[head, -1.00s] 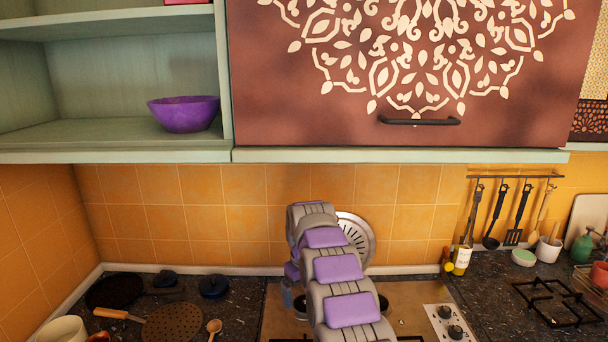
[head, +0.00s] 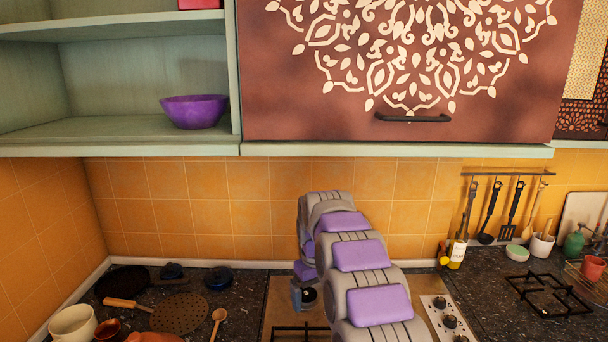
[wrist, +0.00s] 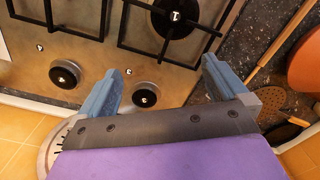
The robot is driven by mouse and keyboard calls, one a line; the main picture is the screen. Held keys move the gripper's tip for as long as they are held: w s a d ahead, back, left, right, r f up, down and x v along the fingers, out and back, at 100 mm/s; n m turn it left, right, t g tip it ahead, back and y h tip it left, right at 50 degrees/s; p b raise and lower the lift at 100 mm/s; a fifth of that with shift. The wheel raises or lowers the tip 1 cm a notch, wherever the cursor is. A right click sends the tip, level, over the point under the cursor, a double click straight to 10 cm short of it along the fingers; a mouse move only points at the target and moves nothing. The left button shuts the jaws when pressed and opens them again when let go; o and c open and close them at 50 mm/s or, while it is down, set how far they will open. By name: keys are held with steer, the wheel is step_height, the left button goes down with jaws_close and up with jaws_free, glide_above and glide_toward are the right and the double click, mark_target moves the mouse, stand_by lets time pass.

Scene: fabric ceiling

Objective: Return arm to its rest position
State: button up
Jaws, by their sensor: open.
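My arm reaches forward over the stove, in grey and purple segments. In the head view its end bends down, and a blue-grey finger (head: 297,296) shows just above the stove. In the wrist view my gripper (wrist: 163,84) is open, its two blue-grey fingers wide apart with nothing between them. It points down at the metal stove top (wrist: 190,85). In the head view my arm hides much of the stove.
A purple bowl (head: 194,111) sits on the open shelf (head: 120,133); a closed brown cabinet (head: 300,95) hangs beside it. Pots, a perforated pan (head: 180,313) and a wooden spoon (head: 217,322) lie on the left counter. A bottle (head: 457,252) and hanging utensils are at right.

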steer(key=s+d+r+m, duration=0.1)
steer(key=s+d+r, duration=0.15)
steer(key=s, duration=0.45)
steer(key=s+d+r+m, duration=0.1)
steer(key=s+d+r, duration=0.15)
steer(key=s, duration=0.55)
steer(key=s+d+r+m, duration=0.1)
steer(key=s+d+r, duration=0.15)
steer(key=s, duration=0.45)
steer(key=s+d+f+m, duration=0.1)
steer(key=s+d+f, duration=0.1)
steer(key=s, duration=1)
steer(key=s+d+f+m+g, duration=0.1)
steer(key=s+d+f, duration=0.1)
steer(key=s, duration=1.1)
steer(key=shift+d+f+m, duration=0.15)
steer(key=shift+f+m, duration=0.25)
steer(key=shift+f, duration=0.3)
